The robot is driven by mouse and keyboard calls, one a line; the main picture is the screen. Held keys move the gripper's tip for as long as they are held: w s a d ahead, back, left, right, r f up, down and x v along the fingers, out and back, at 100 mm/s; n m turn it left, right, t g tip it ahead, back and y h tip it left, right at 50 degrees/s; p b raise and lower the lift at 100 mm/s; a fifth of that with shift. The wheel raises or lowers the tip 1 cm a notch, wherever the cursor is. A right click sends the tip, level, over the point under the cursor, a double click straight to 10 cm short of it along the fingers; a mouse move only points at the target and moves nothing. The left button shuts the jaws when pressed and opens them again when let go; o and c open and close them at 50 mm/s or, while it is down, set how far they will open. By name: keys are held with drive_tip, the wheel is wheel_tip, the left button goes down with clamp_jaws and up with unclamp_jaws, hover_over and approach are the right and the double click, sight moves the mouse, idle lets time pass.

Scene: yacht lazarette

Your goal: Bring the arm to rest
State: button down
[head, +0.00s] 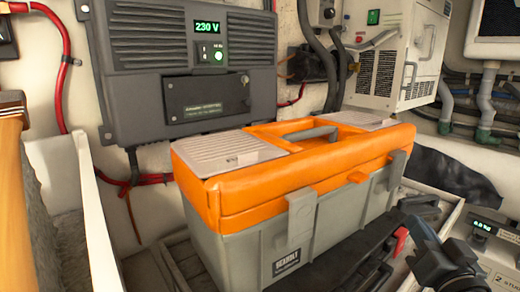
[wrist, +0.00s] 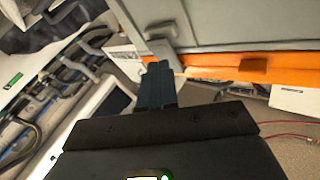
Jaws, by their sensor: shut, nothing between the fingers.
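My gripper (wrist: 158,70) shows in the wrist view as two dark fingers pressed together, with nothing between them. The fingertips appear close to a grey latch (wrist: 160,48) of an orange-and-grey toolbox (wrist: 235,25); I cannot tell if they touch. In the head view the toolbox (head: 235,255) stands upright with its orange lid shut and its grey handle folded down. Dark parts of my arm's end show low at the right, in front of the toolbox's right end. Most of my arm is outside the head view.
A dark power unit (head: 195,70) reading 230 V hangs on the wall behind the toolbox. A pale vented box (head: 400,60) hangs to its right. A small device with a green display (head: 482,226) is at the lower right. A white panel edge (head: 95,215) stands at left.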

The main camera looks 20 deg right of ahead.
drive_tip(key=s+a+f+n+g+y, duration=0.1)
drive_tip(key=s+a+f+n+y, duration=0.1)
drive_tip(key=s+a+f, duration=0.45)
drive_tip(key=s+a+f+n+y, duration=0.15)
drive_tip(key=s+a+f, duration=0.25)
drive_tip(key=s+a, duration=0.4)
drive_tip(key=s+a+n+g+y, duration=0.1)
drive_tip(key=s+a+n+y, duration=0.1)
drive_tip(key=s, duration=0.5)
drive_tip(key=s+a+n+y, duration=0.2)
drive_tip(key=s+a+n, duration=0.1)
drive_tip(key=s, duration=0.4)
drive_tip(key=shift+a+g+y, duration=0.35)
drive_tip(key=shift+a+g, duration=0.05)
drive_tip(key=shift+a, duration=0.45)
